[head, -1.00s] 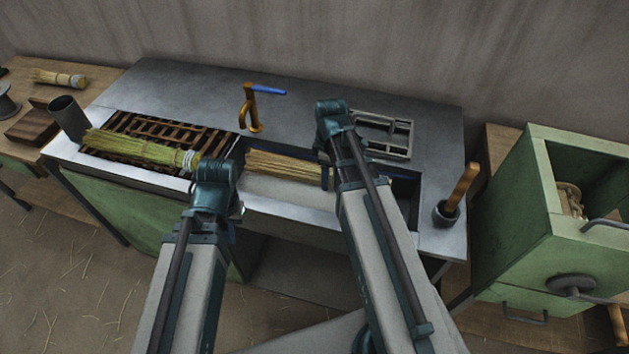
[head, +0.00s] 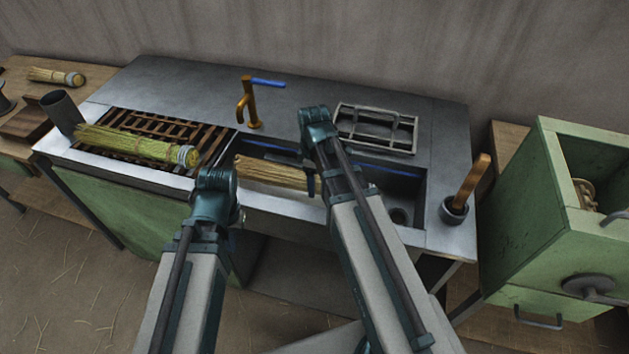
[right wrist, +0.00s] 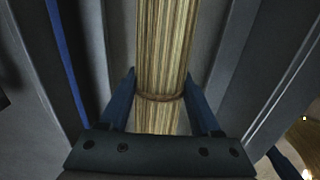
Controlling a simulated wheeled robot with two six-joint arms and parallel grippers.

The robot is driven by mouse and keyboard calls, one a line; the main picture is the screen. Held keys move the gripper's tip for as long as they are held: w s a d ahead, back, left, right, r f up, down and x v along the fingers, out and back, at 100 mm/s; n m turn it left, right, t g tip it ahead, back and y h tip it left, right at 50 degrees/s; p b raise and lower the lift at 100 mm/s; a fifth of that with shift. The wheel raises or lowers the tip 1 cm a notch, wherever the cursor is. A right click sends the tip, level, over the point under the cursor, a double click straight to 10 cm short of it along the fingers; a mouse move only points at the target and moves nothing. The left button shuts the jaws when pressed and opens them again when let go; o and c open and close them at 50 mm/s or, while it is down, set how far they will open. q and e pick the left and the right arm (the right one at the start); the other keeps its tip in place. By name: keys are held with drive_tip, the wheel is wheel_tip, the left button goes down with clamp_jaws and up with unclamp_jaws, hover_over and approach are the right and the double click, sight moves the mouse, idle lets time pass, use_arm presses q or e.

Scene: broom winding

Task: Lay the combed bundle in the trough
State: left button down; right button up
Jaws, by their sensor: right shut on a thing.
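The straw bundle (head: 272,172), bound by a cord, lies lengthwise over the left part of the trough (head: 405,187), a sunken metal basin. My right gripper (head: 314,184) is shut on the bundle near its right end. In the right wrist view, the bundle (right wrist: 162,50) runs between the two blue fingers (right wrist: 160,105), with the cord between them. I cannot tell whether the bundle touches the trough floor. My left gripper (head: 240,215) is at the bench's front edge, mostly hidden by its own wrist, apart from the bundle.
A greenish bundle (head: 130,142) lies on the slatted rack (head: 185,130) at left. A brass tap (head: 249,105) with a blue lever stands behind the trough. A metal frame (head: 376,128) lies behind right. A wooden handle (head: 473,182) stands in a cup at right. The trough's right part is clear.

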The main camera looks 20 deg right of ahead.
sight(315, 201)
wheel_tip(315, 201, down, 6)
drive_tip(key=b, duration=0.4)
drive_tip(key=shift+r+b, duration=0.15)
drive_tip(key=shift+b, duration=0.25)
drive_tip(key=o, duration=1.5)
drive_tip(key=shift+r, duration=0.1)
wheel_tip(315, 201, up, 14)
drive_tip(key=p, duration=1.4)
